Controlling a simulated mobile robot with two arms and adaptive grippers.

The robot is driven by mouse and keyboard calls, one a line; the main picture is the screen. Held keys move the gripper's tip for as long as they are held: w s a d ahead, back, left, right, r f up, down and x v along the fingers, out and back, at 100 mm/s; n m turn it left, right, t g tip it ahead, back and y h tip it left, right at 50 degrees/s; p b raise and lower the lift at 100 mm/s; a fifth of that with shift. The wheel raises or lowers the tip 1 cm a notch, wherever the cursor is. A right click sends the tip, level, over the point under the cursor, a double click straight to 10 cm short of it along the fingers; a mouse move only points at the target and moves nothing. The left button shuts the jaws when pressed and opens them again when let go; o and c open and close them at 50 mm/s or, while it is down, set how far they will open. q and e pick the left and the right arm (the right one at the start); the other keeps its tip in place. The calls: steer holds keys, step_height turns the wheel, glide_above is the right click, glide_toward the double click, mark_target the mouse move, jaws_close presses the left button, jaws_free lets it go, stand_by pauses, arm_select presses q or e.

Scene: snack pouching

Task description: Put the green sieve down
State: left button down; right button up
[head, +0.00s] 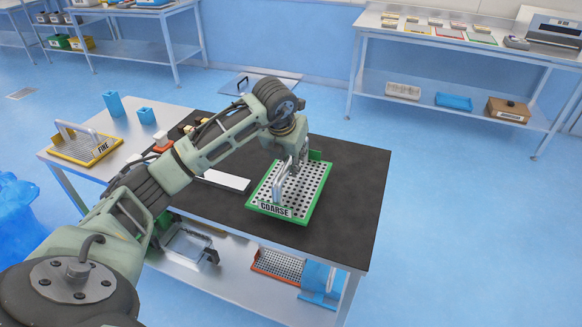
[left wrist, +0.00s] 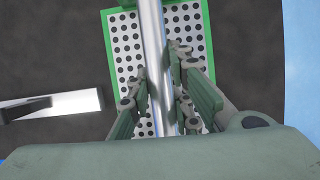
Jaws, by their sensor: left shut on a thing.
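The green sieve (head: 312,190) has a perforated plate, a green rim and the label COARSE. It is over the right part of the dark table top (head: 345,215); I cannot tell whether its underside touches. My left gripper (head: 297,157) is above it, shut on its upright metal handle. In the left wrist view the fingers (left wrist: 165,95) lie on both sides of the handle bar (left wrist: 151,35), with the green sieve's perforated plate (left wrist: 126,42) below. The sieve looks level. My right gripper is not in view.
A pale flat piece (head: 225,180) lies left of the sieve. A yellow sieve labelled FINE (head: 85,150) and blue cups (head: 114,104) stand on the metal table at left. An orange-rimmed sieve (head: 278,265) is on the shelf below. Dark surface is clear in front and right.

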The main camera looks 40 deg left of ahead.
mark_target(291, 181)
arm_select(q)
steer(key=shift+w+a+f, duration=0.1)
steer(key=shift+w+a, duration=0.1)
steer(key=shift+f, duration=0.3)
step_height(291, 181, down, 2)
steer(key=shift+s+f+p, duration=0.1)
steer(key=shift+f+p, duration=0.05)
steer(key=shift+p, duration=0.45)
steer(key=shift+f, duration=0.55)
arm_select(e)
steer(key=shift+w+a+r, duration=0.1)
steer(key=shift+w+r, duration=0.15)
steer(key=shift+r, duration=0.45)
arm_select(q)
steer(key=c, duration=1.6)
jaws_free()
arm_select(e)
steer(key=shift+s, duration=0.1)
